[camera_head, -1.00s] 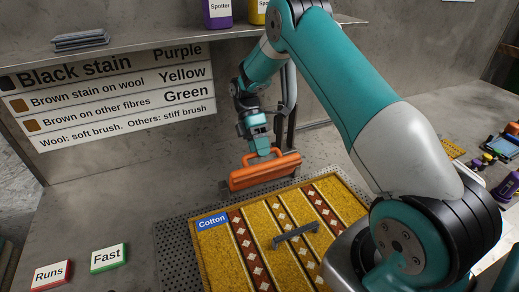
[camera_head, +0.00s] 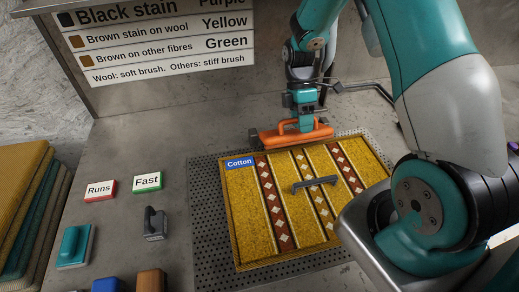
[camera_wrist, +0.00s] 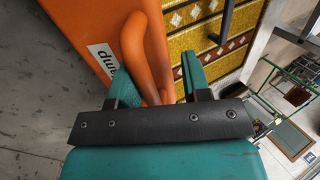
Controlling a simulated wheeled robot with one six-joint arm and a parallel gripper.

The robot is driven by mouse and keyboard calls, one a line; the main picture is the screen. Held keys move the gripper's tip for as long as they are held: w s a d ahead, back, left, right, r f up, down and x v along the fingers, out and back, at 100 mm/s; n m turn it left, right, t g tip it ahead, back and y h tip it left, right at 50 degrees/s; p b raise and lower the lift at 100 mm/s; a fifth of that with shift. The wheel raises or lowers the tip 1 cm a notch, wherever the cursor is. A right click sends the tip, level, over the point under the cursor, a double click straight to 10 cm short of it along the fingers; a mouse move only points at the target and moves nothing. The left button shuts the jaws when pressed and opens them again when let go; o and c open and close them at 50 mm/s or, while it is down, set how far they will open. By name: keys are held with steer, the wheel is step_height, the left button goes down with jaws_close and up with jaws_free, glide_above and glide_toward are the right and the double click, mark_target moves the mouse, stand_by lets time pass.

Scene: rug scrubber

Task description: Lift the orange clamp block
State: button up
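The orange clamp block (camera_head: 281,138) is a long bar with an arched handle. It is at the far edge of the yellow patterned rug (camera_head: 241,219), which bears a blue "Cotton" label (camera_head: 240,162). My gripper (camera_head: 303,122) points down at the handle. In the wrist view, the block (camera_wrist: 84,28) fills the upper left, with part of a white label showing. Its handle (camera_wrist: 145,45) runs between the teal fingers of my gripper (camera_wrist: 158,85). The finger contact is partly hidden, so I cannot tell whether they grip it. Clearance under the block is also unclear.
A sign wall rises behind.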

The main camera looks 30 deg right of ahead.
mark_target(303, 135)
steer(key=s+f+t+b, duration=0.1)
steer(key=b, duration=0.1)
steer(key=s+f+t+b, duration=0.1)
steer(key=b, duration=0.1)
steer(key=shift+a+f+t+h, duration=0.15)
steer(key=shift+a+t+h, duration=0.2)
steer(key=shift+t+h, duration=0.05)
steer(key=a+v, duration=0.1)
steer(key=v, duration=1.1)
steer(key=s+a+r+m+t+y+b, duration=0.1)
steer(key=s+a+m+b, duration=0.1)
steer(key=s+a, duration=0.4)
steer(key=s+a+r+m+t+y+b, duration=0.1)
steer(key=s+a+r+m+b, duration=0.1)
steer(key=s+a, duration=0.4)
steer(key=shift+s+a+m, duration=0.3)
steer(key=shift+a+m, duration=0.5)
steer(key=shift+a, duration=1.75)
